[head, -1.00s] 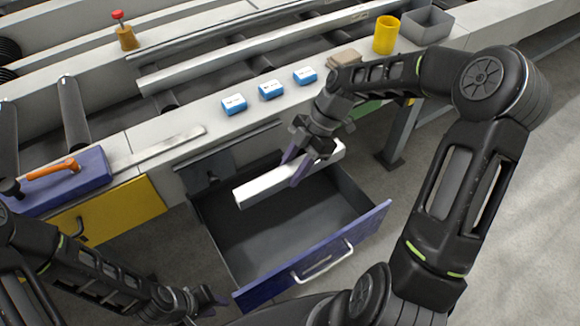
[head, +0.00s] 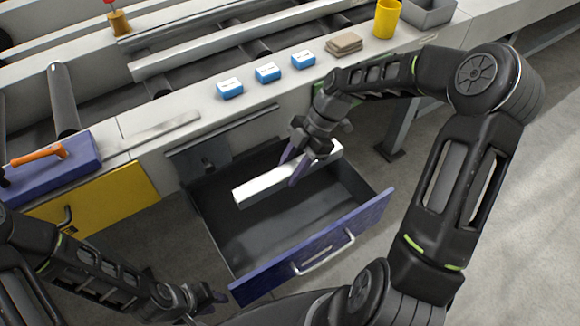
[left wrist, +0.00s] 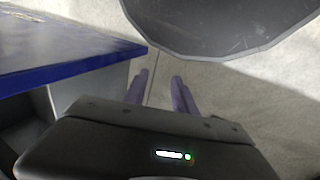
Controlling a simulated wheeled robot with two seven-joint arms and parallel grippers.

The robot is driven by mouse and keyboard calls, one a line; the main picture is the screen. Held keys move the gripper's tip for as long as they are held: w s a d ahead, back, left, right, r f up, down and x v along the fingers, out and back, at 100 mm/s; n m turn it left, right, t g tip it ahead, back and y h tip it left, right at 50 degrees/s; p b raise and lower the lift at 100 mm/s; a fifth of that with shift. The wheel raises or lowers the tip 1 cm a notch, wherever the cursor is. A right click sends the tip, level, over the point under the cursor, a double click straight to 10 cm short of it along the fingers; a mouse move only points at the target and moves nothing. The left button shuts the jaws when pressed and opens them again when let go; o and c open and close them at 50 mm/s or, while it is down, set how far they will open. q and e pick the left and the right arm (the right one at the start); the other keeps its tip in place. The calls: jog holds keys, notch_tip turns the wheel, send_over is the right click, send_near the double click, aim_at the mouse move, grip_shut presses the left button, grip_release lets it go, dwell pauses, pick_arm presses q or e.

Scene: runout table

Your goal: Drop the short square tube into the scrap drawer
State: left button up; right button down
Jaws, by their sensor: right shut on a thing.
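The short square tube (head: 262,188) is white and lies level across the jaws of my right gripper (head: 297,172). That gripper is shut on it and holds it over the open scrap drawer. The scrap drawer (head: 262,232) is grey inside and looks empty, with a blue front (head: 315,247) and a light handle. Whether the tube is above or below the rim is hard to tell. My left gripper (head: 212,298) is low at the front left, outside the drawer. In the left wrist view its two fingers (left wrist: 160,92) stand apart with only floor between them.
Three blue-and-white boxes (head: 267,73), a brown stack (head: 344,43), a yellow cup (head: 387,18) and a grey bin (head: 428,14) stand on the table edge. A yellow drawer front (head: 100,198) is shut at left. An orange-handled tool (head: 40,154) lies on a blue block.

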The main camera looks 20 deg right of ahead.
jog(key=c, duration=0.8)
grip_release()
jog(key=shift+c, duration=0.2)
jog(key=v, duration=0.7)
jog(key=shift+d+r+p, duration=0.2)
jog(key=shift+r+p, duration=0.15)
jog(key=shift+r, duration=0.05)
